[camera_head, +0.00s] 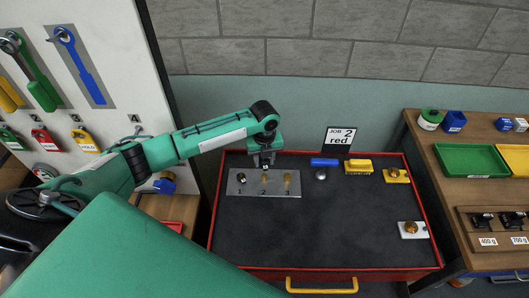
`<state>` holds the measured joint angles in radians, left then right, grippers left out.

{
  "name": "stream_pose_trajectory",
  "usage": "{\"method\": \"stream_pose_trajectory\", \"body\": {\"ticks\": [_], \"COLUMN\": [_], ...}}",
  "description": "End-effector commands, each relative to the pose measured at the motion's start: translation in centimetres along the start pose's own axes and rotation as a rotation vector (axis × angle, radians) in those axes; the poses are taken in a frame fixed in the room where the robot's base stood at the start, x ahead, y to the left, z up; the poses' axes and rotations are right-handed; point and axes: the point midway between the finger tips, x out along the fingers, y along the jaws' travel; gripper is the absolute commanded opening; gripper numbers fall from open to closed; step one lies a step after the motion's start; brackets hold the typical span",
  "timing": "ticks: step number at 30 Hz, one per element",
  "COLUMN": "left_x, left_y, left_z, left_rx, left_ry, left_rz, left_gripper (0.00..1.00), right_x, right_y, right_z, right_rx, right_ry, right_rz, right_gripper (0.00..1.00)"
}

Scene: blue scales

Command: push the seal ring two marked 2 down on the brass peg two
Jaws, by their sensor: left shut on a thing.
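My left gripper (264,161) points down just above the middle peg of the grey peg plate (237,190) and is shut on a small dark thing, most likely seal ring two. The ring is mostly hidden by the fingers and its mark cannot be read. The brass peg two (264,179) stands upright directly below the fingertips; I cannot tell whether the ring is around its top. The left peg carries a dark ring (241,178). The right brass peg (287,180) looks bare. My right gripper is not in view.
The plate lies in a red-rimmed drawer (213,225) with a dark mat. A job card (339,140) reading "2 red" stands behind. A blue-handled tool (324,163), yellow blocks (359,167) and a white plate (413,230) lie right. The mat's middle is clear.

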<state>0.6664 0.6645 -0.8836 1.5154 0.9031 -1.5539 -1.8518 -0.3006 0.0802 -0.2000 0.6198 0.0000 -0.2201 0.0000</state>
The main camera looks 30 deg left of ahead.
Motion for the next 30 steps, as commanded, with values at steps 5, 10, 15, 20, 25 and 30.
{"method": "stream_pose_trajectory", "body": {"ticks": [5, 10, 15, 20, 25, 30], "left_x": [1.4, 3.0, 4.3, 4.8, 4.8, 4.7], "left_y": [0.0, 0.0, 0.0, 0.0, 0.0, 0.0], "left_z": [0.0, 0.0, 0.0, 0.0, 0.0, 0.0], "left_rx": [0.000, 0.000, 0.000, 0.000, 0.000, 0.000], "left_ry": [0.000, 0.000, -0.001, -0.001, -0.001, -0.001], "left_rz": [0.000, 0.000, 0.000, 0.000, 0.000, 0.000], "left_gripper": [0.15, 0.15, 0.15, 0.15, 0.15, 0.15], "right_x": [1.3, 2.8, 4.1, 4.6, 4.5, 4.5], "right_y": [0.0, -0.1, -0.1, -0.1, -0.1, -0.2], "right_z": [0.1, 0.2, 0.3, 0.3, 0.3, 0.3], "right_rx": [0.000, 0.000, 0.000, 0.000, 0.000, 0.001], "right_ry": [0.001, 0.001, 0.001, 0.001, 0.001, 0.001], "right_rz": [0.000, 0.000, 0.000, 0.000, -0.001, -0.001], "right_gripper": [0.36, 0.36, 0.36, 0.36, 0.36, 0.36]}}
